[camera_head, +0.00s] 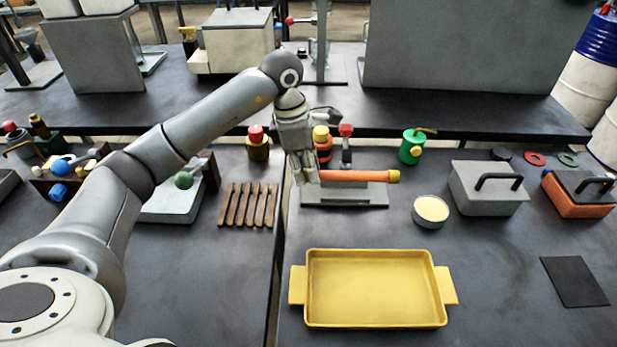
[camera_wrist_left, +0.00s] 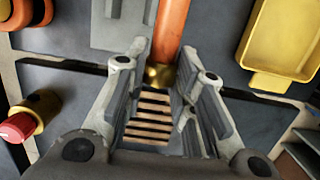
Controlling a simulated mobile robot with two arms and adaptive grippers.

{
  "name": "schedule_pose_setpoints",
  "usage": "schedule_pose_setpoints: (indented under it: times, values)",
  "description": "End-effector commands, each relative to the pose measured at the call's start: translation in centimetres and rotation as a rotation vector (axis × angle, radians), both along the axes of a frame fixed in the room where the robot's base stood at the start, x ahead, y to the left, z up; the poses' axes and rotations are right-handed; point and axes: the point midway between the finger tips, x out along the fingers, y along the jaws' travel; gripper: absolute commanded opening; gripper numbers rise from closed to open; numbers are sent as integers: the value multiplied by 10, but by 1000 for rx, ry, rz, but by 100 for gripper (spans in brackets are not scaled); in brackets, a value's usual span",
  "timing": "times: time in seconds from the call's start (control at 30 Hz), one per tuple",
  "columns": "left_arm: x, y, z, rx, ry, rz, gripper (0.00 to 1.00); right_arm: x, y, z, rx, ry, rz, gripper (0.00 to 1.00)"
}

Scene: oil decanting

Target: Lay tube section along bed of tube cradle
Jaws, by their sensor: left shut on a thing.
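The tube section (camera_head: 352,176) is an orange-red tube with brass-coloured ends. My left gripper (camera_head: 308,178) is shut on its left end, and the tube points right, roughly level, over a grey base plate (camera_head: 372,198). In the left wrist view the tube (camera_wrist_left: 172,32) runs away from between the fingers, its brass end near the fingertips. A brown slatted wooden rack (camera_head: 248,205) lies on the bench left of the gripper; its slats (camera_wrist_left: 150,118) also show between the fingers. I cannot tell for sure which of these is the tube cradle. My right gripper is not in view.
A yellow tray (camera_head: 375,320) lies in front. A round tin (camera_head: 431,211), a grey lidded box (camera_head: 488,190) and a green can (camera_head: 411,150) stand to the right. A red-topped pot (camera_head: 258,146) stands behind the rack. A gap between benches runs beside it.

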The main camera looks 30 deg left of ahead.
Motion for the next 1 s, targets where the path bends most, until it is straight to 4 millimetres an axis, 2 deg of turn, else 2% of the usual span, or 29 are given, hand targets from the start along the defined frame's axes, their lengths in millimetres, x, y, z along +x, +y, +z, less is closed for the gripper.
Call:
schedule_pose_setpoints:
  times: [0.1,0.3,0.53,0.77,1.0]
  values:
    - [16,9,-24,-1,7,3,0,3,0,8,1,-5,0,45]
    - [34,17,-47,-3,1,1,0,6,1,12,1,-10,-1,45]
    - [41,22,-58,-1,1,2,0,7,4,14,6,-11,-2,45]
    - [41,22,-86,-1,2,1,0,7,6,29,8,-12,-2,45]
    - [41,22,-88,0,-1,0,0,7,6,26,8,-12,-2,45]
